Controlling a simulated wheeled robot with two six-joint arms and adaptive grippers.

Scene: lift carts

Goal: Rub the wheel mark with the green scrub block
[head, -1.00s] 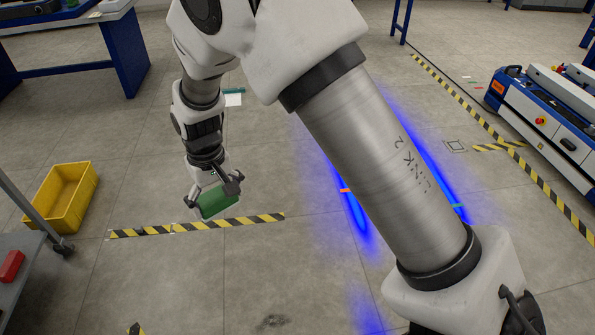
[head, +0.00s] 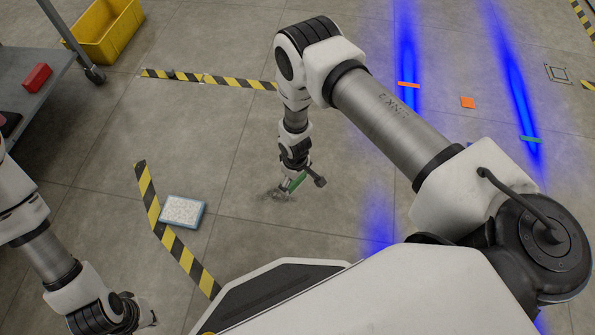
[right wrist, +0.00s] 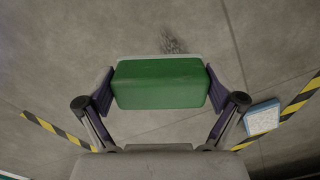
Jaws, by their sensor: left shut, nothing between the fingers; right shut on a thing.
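The green scrub block (head: 297,182) is in my right gripper (head: 303,180), low over the floor in the head view. In the right wrist view the block (right wrist: 162,84) sits between both fingers (right wrist: 160,90). The dark wheel mark (head: 272,194) is a smudge on the grey floor, right by the block and partly hidden by it. The mark (right wrist: 172,45) also shows just past the block's top edge in the right wrist view. I cannot tell whether the block touches the floor. My left gripper (head: 146,314) is shut and empty at the lower left, far from the mark.
A white-topped blue pad (head: 183,211) lies on the floor beside a yellow-black tape strip (head: 150,196). A yellow bin (head: 108,32) and a grey cart (head: 30,75) with a red box (head: 37,77) are at the upper left. Floor around the mark is clear.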

